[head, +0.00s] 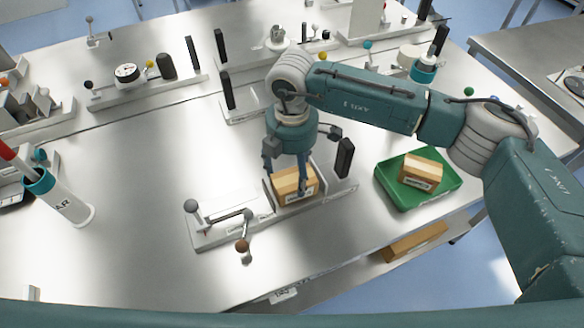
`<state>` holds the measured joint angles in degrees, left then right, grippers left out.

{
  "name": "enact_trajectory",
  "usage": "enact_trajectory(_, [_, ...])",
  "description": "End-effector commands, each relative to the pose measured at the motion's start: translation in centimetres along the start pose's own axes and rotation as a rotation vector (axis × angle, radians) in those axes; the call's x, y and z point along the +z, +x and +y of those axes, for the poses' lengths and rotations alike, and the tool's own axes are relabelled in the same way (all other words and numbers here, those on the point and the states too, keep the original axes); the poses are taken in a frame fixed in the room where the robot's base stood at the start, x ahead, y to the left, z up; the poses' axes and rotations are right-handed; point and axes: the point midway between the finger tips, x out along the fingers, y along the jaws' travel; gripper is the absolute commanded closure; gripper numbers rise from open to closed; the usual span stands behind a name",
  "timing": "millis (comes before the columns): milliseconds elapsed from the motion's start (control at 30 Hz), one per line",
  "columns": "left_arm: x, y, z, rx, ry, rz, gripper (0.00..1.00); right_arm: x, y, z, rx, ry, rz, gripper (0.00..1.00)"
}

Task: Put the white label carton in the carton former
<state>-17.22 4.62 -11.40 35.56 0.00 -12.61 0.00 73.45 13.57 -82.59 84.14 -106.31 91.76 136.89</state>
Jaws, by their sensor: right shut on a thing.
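My right gripper (287,174) reaches down from above and is shut on a tan carton (293,188). A pale label shows on the carton's front side. The held carton is at the carton former (325,196), a low grey fixture with a black upright block at its right. The carton appears to sit inside or just over its shallow bed; I cannot tell whether it rests on the bottom. My left gripper is not in the view.
A lever fixture (219,225) with grey and brown knobs stands left of the former. A green tray (399,200) at the right holds another tan carton (421,172). The left-centre metal tabletop (130,180) is clear.

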Motion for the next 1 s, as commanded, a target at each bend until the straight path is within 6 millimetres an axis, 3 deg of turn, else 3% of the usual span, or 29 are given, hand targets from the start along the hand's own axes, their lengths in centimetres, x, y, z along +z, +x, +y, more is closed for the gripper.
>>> enact_trajectory(400, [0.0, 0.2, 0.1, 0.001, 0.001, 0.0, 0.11, -0.1, 1.1, 0.0, 0.002, -0.002, 0.001, 0.63])
enact_trajectory(433, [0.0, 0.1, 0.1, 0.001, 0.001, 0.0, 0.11, -0.1, 0.9, 0.0, 0.001, -0.002, 0.001, 0.26])
enact_trajectory(467, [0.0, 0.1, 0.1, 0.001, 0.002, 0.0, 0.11, -0.1, 0.9, 0.0, 0.001, -0.002, 0.001, 0.22])
enact_trajectory(867, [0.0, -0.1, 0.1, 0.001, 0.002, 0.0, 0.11, -0.1, 0.3, 0.1, 0.003, -0.001, 0.001, 0.22])
enact_trajectory(1000, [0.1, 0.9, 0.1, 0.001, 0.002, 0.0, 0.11, 0.0, -1.8, 0.2, 0.007, -0.001, 0.001, 0.22])
